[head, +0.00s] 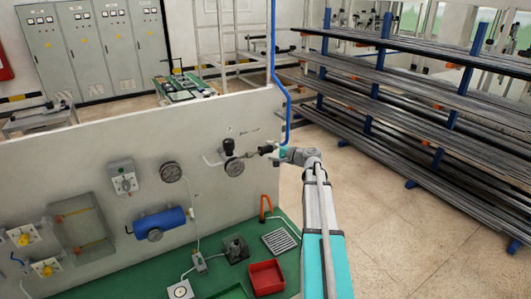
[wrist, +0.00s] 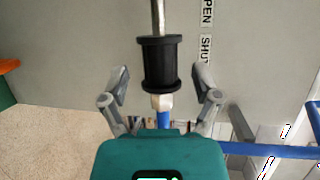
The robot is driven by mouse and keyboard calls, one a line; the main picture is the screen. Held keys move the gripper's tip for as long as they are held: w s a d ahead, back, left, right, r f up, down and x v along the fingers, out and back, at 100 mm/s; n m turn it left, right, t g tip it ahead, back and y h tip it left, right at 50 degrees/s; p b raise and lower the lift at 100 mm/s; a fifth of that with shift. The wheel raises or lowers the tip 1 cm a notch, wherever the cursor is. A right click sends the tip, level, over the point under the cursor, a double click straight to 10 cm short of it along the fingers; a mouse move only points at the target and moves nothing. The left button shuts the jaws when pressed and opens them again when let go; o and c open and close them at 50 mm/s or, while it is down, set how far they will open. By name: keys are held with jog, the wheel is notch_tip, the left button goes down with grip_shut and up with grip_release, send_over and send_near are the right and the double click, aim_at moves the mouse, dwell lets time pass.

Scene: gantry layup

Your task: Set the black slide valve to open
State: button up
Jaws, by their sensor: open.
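The black slide valve (wrist: 160,62) is a spool-shaped sleeve on a thin metal pipe, with a brass fitting and a blue pipe at its near end. In the wrist view it lies beside the SHUT label (wrist: 205,49), with the OPEN label (wrist: 207,12) farther along the pipe. In the head view the valve (head: 266,149) is small, at the panel's right end. My gripper (wrist: 163,84) is open, with one finger on each side of the valve's near end and visible gaps to both. In the head view my gripper (head: 277,151) is just right of the valve.
The grey panel (head: 100,150) carries a round gauge (head: 234,167), a second gauge (head: 171,172), a black knob (head: 228,145) and a blue cylinder (head: 160,222). A pipe rack (head: 430,110) stands to the right, beyond open floor.

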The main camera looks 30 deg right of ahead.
jog(key=shift+x, duration=1.3)
jog(key=shift+c, duration=0.3)
jog(key=shift+a, duration=0.1)
grip_shut()
